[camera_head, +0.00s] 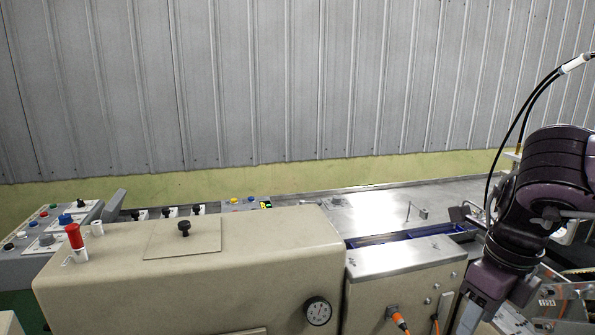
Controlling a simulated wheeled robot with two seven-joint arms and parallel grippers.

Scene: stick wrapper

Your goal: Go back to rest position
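My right arm (553,165), black and dark purple, comes in at the right edge and reaches down towards the bottom edge, beside the right end of the machine. I cannot make out any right gripper fingers, nor whether they hold anything. My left arm and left gripper do not show. The wrapping machine has a large beige housing (270,270) with a round gauge (318,311) on its front.
A smaller metal-topped box (400,256) stands beside the housing, with a blue-edged channel (415,234) behind it. A control panel (45,240) and a red-topped post (75,238) are at left. A metal table (375,210) lies behind, before a corrugated wall (280,80).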

